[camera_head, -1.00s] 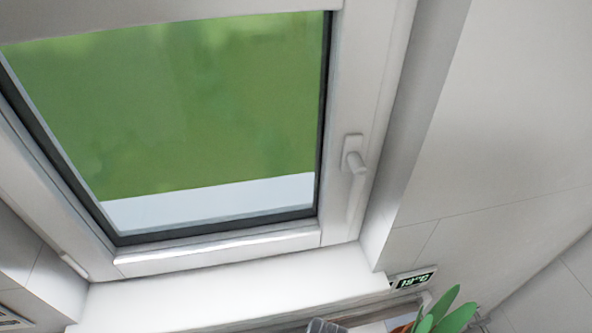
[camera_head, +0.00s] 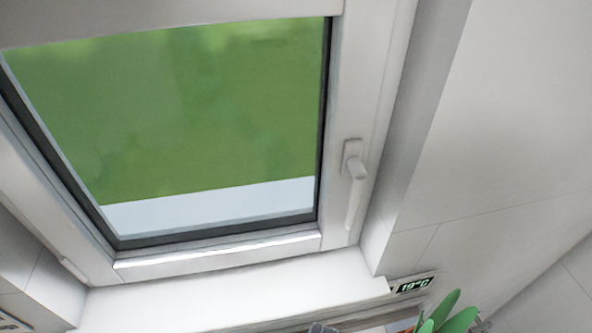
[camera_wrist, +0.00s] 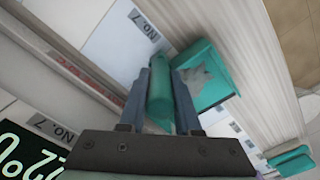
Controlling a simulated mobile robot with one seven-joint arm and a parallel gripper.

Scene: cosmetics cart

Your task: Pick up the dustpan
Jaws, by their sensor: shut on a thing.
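The teal dustpan (camera_wrist: 206,82) shows in the wrist view, with a pale grey patch on its pan. Its rounded teal handle (camera_wrist: 160,97) lies between the two blue-grey fingers of my gripper (camera_wrist: 162,75). My gripper is shut on this handle, and the pan extends beyond the fingertips to the right. The lower end of the handle is partly hidden by my gripper's dark body. The dustpan cannot be made out in the head view.
Another teal object (camera_wrist: 291,160) is at the lower right of the wrist view.

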